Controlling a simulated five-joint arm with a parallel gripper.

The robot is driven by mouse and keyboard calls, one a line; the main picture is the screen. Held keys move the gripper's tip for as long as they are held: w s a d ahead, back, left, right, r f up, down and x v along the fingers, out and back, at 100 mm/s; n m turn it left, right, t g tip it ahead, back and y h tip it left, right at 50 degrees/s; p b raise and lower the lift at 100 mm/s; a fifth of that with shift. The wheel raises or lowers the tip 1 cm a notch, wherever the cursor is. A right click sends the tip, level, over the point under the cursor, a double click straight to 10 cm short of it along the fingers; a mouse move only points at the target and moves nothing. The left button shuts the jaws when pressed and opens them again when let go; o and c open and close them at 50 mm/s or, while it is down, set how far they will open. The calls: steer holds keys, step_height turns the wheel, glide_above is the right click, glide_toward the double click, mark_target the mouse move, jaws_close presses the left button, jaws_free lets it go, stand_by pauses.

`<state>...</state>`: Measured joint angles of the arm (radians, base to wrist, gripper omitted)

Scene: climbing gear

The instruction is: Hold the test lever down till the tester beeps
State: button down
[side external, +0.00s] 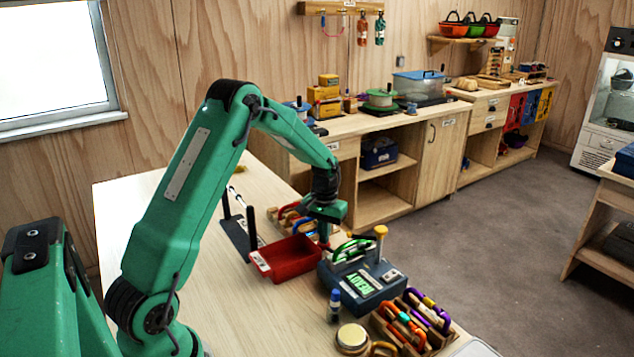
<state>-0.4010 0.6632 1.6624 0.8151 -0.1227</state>
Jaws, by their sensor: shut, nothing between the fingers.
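The tester (348,298) is a blue-grey box on the bench with a lit green display (362,285); I cannot read its letters for sure. A post with a yellow knob (381,231) stands upright at its back right; it looks like the test lever. A green carabiner (352,249) sits at the top of the tester. My gripper (325,238) points down, shut and empty, by the tester's back left corner, left of the yellow knob. Its fingertips are small and partly hidden, so I cannot tell whether they touch anything.
A red tray (289,262) stands just left of the tester. A wooden rack (391,335) of coloured carabiners, a small blue-capped bottle (335,305) and a round pale disc (352,337) stand in front. A rail stand (240,232) is behind the tray. The bench's left part is clear.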

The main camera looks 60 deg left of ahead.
steer(key=shift+f, duration=0.1)
stand_by(0.3)
step_height(320, 180, up, 10)
steer(key=shift+f, duration=0.2)
stand_by(0.9)
steer(key=s+d+r+m+t, duration=0.3)
steer(key=s+d+r, duration=0.7)
steer(key=d+r, duration=0.2)
steer(key=s+d+m+t, duration=0.1)
steer(key=s+d, duration=0.2)
steer(key=s, duration=0.3)
steer(key=s+d+m+t, duration=0.1)
steer(key=s+d+m, duration=0.1)
steer(key=s+d, duration=0.2)
steer(key=shift+s+d+r+t, duration=0.3)
steer(key=shift+s+r, duration=0.1)
steer(key=shift+s, duration=1.4)
steer(key=c, duration=2.1)
jaws_free()
